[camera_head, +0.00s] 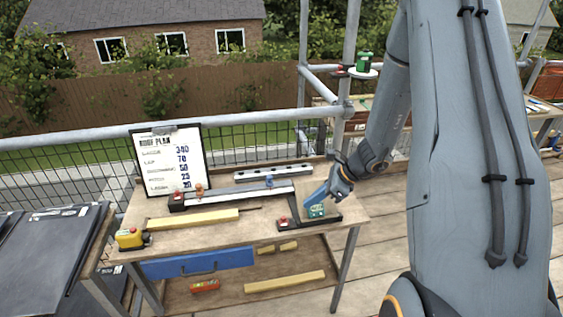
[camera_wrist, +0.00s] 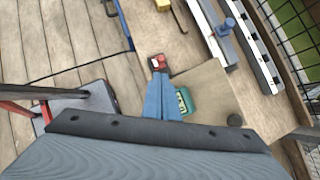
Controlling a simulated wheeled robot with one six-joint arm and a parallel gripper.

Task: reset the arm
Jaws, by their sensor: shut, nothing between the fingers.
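My gripper (camera_head: 309,202) hangs low over the right end of the workbench (camera_head: 220,238). Its blue fingers are together with nothing between them. In the wrist view the shut fingers (camera_wrist: 159,76) point at a small red-topped part (camera_wrist: 157,62); I cannot tell whether they touch it. A green device (camera_head: 316,211) sits right by the fingertips in the head view, and the wrist view shows it (camera_wrist: 184,103) just right of the fingers. My arm reaches down from the right side of the head view.
On the bench are a roof plan board (camera_head: 165,165), a yellow tape measure (camera_head: 130,239), a wooden batten (camera_head: 195,220), and long metal tools (camera_head: 225,195). Scaffold rails (camera_head: 240,117) run behind. Dark sheets (camera_head: 45,250) are stacked left.

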